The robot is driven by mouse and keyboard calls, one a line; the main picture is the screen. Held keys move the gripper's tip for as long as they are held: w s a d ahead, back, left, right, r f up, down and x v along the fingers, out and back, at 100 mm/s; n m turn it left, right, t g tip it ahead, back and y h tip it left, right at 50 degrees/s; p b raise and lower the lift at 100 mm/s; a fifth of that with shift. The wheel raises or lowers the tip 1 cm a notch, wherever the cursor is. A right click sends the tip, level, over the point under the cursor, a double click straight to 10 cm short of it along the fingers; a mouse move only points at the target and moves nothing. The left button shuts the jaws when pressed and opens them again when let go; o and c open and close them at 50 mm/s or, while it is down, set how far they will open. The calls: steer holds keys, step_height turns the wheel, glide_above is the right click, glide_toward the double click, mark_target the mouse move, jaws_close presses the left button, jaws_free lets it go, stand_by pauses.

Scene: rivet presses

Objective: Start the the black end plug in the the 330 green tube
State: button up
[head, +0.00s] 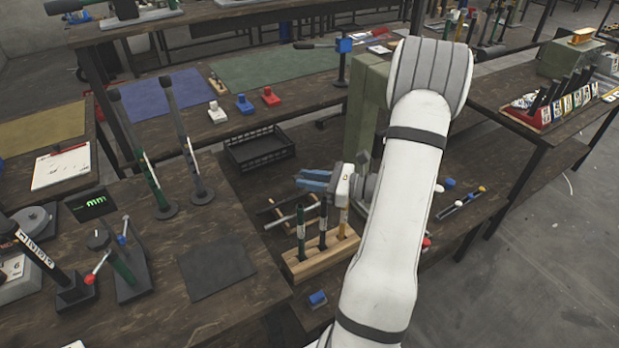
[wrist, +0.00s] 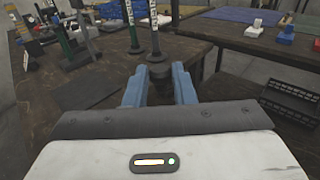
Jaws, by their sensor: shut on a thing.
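My gripper (wrist: 158,86) shows two blue fingers closed around a small dark piece (wrist: 157,74), which looks like the black end plug; it is mostly hidden between the fingers. In the head view my gripper (head: 300,180) points left over the bench, right of two tall stands. A green tube (head: 145,165) with a white label leans on the left stand, and also shows in the wrist view (wrist: 133,22). Another green tube (head: 301,232) stands in a wooden rack, and another (head: 124,268) in a press at left. I cannot read which is the 330.
A black tube (head: 188,150) leans on the second stand. The wooden rack (head: 312,262) also holds a black and a yellow tube. A black crate (head: 260,150) lies behind the bench corner. A dark mat (head: 218,268) lies bare between the stands and rack.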

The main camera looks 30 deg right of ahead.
steer(key=shift+f+b, duration=2.15)
steer(key=shift+f, duration=0.8)
steer(key=shift+f+b, duration=0.75)
steer(key=shift+f, duration=0.4)
steer(key=o, duration=1)
steer(key=shift+o, duration=0.2)
steer(key=shift+s, duration=0.1)
steer(key=v, duration=0.7)
steer(key=shift+s+d, duration=0.25)
steer(key=shift+d, duration=0.1)
steer(key=shift+a+r, duration=0.1)
